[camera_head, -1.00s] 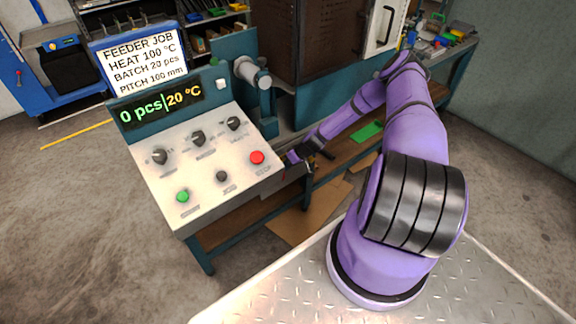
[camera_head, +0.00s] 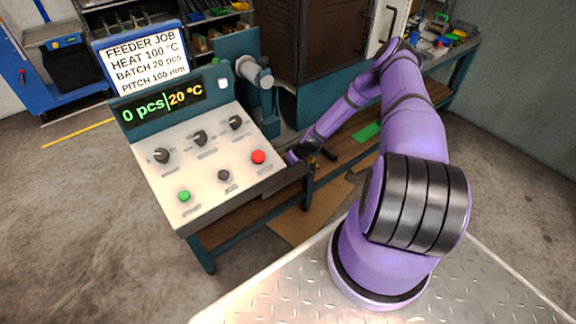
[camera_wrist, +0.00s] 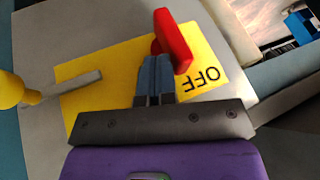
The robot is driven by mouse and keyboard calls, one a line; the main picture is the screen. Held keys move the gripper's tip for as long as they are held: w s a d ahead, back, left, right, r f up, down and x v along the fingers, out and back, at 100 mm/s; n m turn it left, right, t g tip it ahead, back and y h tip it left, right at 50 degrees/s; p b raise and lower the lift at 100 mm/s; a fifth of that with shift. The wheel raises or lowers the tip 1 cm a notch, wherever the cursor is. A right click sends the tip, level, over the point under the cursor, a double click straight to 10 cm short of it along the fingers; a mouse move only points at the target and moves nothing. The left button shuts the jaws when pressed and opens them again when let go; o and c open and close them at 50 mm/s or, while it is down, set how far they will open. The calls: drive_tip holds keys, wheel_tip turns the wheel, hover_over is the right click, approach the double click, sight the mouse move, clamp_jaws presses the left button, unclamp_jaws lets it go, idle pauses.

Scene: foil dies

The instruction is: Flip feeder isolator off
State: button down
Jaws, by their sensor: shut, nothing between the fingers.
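The isolator is a yellow plate (camera_wrist: 105,72) with a red handle (camera_wrist: 174,42) in the wrist view. The word OFF (camera_wrist: 200,80) is printed upside down on the plate, right of the handle. My gripper (camera_wrist: 156,62) is shut and empty, with its fingertips right at the handle's near side. I cannot tell whether they touch it. In the head view my gripper (camera_head: 292,157) is beside the control panel's right edge, partly hidden, and the isolator is not visible there.
The control panel (camera_head: 212,165) carries knobs, a red button (camera_head: 258,157) and a green button (camera_head: 184,196). In the wrist view a grey bar (camera_wrist: 80,83) and a rounded yellow part (camera_wrist: 15,90) lie left of the handle. A teal bench frame (camera_head: 310,190) stands below my forearm.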

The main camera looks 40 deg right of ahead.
drive_tip(key=shift+a+h, duration=0.15)
drive_tip(key=shift+h, duration=0.15)
drive_tip(key=shift+a+r+n+h, duration=0.1)
drive_tip(key=shift+a+n+h, duration=0.2)
drive_tip(key=shift+h, duration=0.55)
drive_tip(key=shift+a+r+n+h, duration=0.15)
drive_tip(key=shift+a+h, duration=0.3)
drive_tip(key=shift+h, duration=0.45)
drive_tip(key=shift+a+r+n+h, duration=0.15)
drive_tip(key=shift+a+h, duration=0.2)
drive_tip(key=shift+h, duration=0.5)
drive_tip(key=shift+s+a+f, duration=0.1)
drive_tip(key=shift+a+f, duration=0.15)
drive_tip(key=shift+a, duration=0.95)
drive_tip(key=d+v, duration=0.1)
drive_tip(key=v, duration=0.6)
drive_tip(key=shift+a+r, duration=0.2)
drive_tip(key=shift+a, duration=0.3)
drive_tip(key=shift+s, duration=0.1)
